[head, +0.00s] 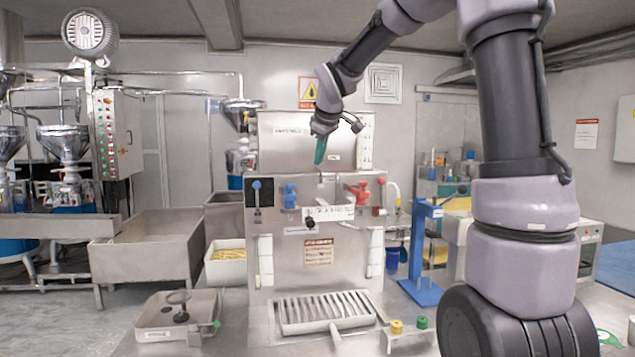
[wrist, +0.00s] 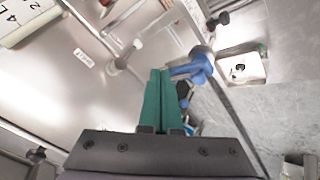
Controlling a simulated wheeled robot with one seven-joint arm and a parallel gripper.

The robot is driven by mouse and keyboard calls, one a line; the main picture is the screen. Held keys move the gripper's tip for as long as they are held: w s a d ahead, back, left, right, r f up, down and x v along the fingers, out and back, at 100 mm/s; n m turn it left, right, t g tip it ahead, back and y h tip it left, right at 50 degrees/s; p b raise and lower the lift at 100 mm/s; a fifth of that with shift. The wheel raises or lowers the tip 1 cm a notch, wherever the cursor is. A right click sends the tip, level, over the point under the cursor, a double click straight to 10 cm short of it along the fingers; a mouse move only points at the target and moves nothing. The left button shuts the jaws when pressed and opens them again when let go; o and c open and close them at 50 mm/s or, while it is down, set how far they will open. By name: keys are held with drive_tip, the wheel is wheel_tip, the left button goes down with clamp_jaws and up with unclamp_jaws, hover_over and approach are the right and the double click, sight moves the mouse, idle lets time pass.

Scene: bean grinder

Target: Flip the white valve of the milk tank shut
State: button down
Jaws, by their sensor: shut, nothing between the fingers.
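The steel machine (head: 285,230) stands in the middle of the head view, with a steel tank box (head: 285,145) at its top. My gripper (head: 320,152) has green fingers, shut and empty, pointing down above the front part of the machine. The fingers also show in the wrist view (wrist: 160,85), with the blue valve (wrist: 195,67) just beyond and right of their tips. A pale, white-ended lever (wrist: 122,62) on a thin rod lies left of the tips, apart from them. I cannot tell for certain whether it is the white valve.
In the head view, a blue valve (head: 290,195) is on the machine's left and a red valve (head: 360,192) on its right. A blue stand (head: 420,250) stands to the right. A slotted drip tray (head: 325,312) and a steel scale-like box (head: 178,315) are in front.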

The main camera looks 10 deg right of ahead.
sight(321, 179)
idle(0.3)
drive_tip(key=w+d+f, duration=0.1)
drive_tip(key=w+f, duration=0.7)
drive_tip(key=w, duration=0.1)
drive_tip(key=shift+w+d+f, duration=0.15)
drive_tip(key=shift+d+f, duration=0.15)
drive_tip(key=shift+d, duration=0.1)
drive_tip(key=shift+w, duration=0.1)
drive_tip(key=shift+d+h, duration=0.1)
drive_tip(key=shift+h, duration=0.3)
